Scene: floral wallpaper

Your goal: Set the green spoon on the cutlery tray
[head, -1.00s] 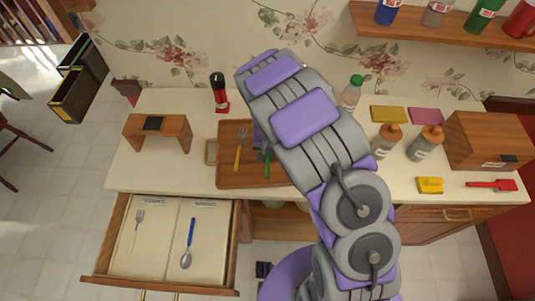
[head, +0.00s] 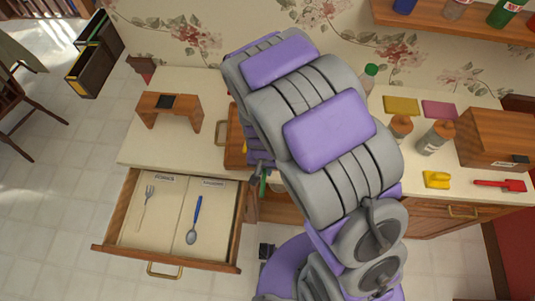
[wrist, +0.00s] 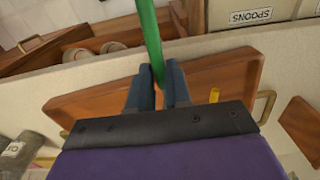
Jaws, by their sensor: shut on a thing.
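My gripper (wrist: 160,80) is shut on the green spoon (wrist: 150,38); the green handle sticks out past the fingers in the wrist view. In the head view a bit of the green spoon (head: 263,184) shows below my arm, near the counter's front edge. The spoon's bowl is hidden. The open drawer (head: 128,215) holds a cream two-compartment insert with labels, a fork (head: 146,205) at left and a blue-handled spoon (head: 195,220) at right. The wooden tray (wrist: 225,80) on the counter is mostly hidden by my arm in the head view.
A small wooden stand (head: 170,104) is at the counter's left. Bottles (head: 436,138), a yellow item (head: 436,180), a red brush-like item (head: 500,184) and a wooden box (head: 495,140) are at right.

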